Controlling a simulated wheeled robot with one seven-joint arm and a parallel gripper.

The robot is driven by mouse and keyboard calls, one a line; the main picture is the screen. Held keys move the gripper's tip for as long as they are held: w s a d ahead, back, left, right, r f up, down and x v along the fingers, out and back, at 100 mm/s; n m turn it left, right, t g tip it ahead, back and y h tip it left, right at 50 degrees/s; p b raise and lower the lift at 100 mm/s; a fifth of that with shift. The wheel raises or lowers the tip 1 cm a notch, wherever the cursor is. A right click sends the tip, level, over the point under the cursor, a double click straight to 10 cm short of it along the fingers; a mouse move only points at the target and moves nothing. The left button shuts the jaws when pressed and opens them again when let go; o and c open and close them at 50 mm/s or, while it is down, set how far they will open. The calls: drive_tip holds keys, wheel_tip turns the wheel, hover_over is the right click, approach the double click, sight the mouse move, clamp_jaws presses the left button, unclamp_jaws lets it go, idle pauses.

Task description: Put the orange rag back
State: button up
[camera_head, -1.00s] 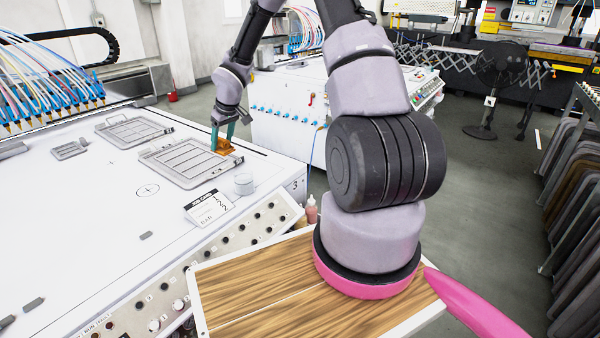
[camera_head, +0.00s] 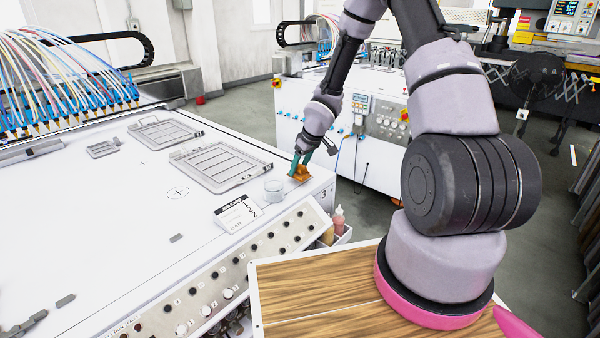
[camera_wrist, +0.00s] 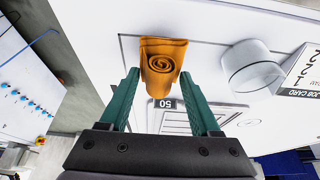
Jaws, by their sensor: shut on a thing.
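The orange rag (camera_head: 300,173) is a folded or rolled cloth with a spiral end. My gripper (camera_head: 302,160), with teal fingers, is shut on it above the right edge of the white machine table (camera_head: 130,215), near the corner marked 3. In the wrist view the rag (camera_wrist: 163,60) sits between the fingertips of my gripper (camera_wrist: 160,76), its spiral end showing. A small dark label reading 50 shows just below it there. I cannot tell whether the rag touches the table.
A clear round jar (camera_head: 273,189) and a job card (camera_head: 236,212) lie close beside the rag. Framed metal trays (camera_head: 220,165) are to the left. Bottles (camera_head: 338,220) stand in a holder off the table's front corner. The table's near left part is mostly clear.

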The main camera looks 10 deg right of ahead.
drive_tip(key=shift+f, duration=1.05)
drive_tip(key=shift+a+f, duration=0.1)
drive_tip(key=o, duration=1.3)
drive_tip(key=s+d+r+m+h, duration=0.1)
drive_tip(key=s+d+r+m, duration=0.2)
drive_tip(key=r, duration=0.7)
drive_tip(key=s+d+r+t+h, duration=0.1)
drive_tip(key=s+d+r+h, duration=0.15)
drive_tip(key=s+r, duration=0.45)
drive_tip(key=s+d+r+m+h, duration=0.15)
drive_tip(key=d+r, duration=0.25)
drive_tip(key=r, duration=0.8)
drive_tip(key=s+a+r+m+t+y, duration=0.1)
drive_tip(key=s+r+m+y, duration=0.1)
drive_tip(key=s+r, duration=0.4)
drive_tip(key=s+a+r+m+t+y, duration=0.1)
drive_tip(key=s+a+r+m+y, duration=0.1)
drive_tip(key=s+r+m, duration=0.2)
drive_tip(key=s+r, duration=0.3)
drive_tip(key=s, duration=0.5)
drive_tip(key=shift+s+a+r+m, duration=0.2)
drive_tip(key=shift+a+r+m, duration=0.1)
drive_tip(key=shift+m, duration=0.05)
